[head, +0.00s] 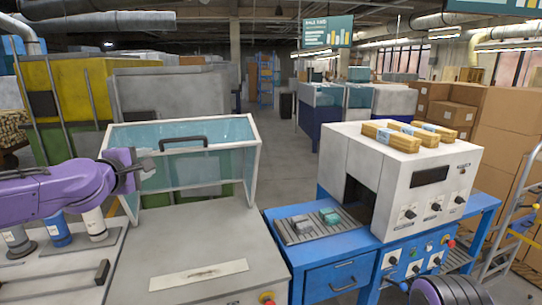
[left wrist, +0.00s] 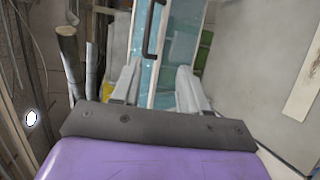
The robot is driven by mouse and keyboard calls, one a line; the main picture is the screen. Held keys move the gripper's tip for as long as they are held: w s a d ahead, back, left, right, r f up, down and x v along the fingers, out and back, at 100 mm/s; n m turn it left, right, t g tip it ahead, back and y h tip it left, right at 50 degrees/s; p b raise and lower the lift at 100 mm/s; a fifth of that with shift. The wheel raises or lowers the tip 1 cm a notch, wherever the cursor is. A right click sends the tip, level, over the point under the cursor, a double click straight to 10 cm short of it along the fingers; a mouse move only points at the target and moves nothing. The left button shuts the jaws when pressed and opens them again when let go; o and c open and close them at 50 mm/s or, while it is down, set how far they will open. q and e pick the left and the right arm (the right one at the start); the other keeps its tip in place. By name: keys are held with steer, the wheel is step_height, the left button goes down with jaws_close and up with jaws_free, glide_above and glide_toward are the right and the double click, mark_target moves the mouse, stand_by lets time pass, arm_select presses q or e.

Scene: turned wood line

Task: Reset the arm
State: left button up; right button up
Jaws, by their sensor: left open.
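My left arm is purple and comes in from the left in the head view. Its gripper (head: 150,165) is held in the air at the left edge of a raised clear lid (head: 190,165) with a black handle (head: 183,142). In the left wrist view the two pale fingers of the gripper (left wrist: 157,75) are apart with nothing held between them. The handle (left wrist: 153,28) and the bluish lid panel (left wrist: 172,85) show beyond the fingers, and I see no contact with the handle. My right gripper is not in view.
The lid stands over a grey machine top (head: 200,235) with a pale strip (head: 199,274).

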arm_select(q)
steer(key=s+f+m+g+y+b, duration=0.2)
steer(key=s+f, duration=0.3)
steer(key=f, duration=0.9)
steer(key=s+f+m+g+y+b, duration=0.15)
steer(key=s+f, duration=0.45)
steer(key=f, duration=0.8)
steer(key=s+f+m+g+y+b, duration=0.2)
steer(key=s+f, duration=0.3)
steer(key=f, duration=0.9)
steer(key=s+f+m+g+b, duration=0.2)
steer(key=s+f+g, duration=0.1)
steer(key=s+f, duration=0.9)
steer(key=s+f+m+g+b, duration=0.3)
steer(key=s+f, duration=0.9)
steer(key=s, duration=0.5)
steer(key=shift+s+d+m+g+h, duration=0.25)
steer(key=shift+s+m+g+h, duration=0.15)
steer(key=shift+g, duration=0.15)
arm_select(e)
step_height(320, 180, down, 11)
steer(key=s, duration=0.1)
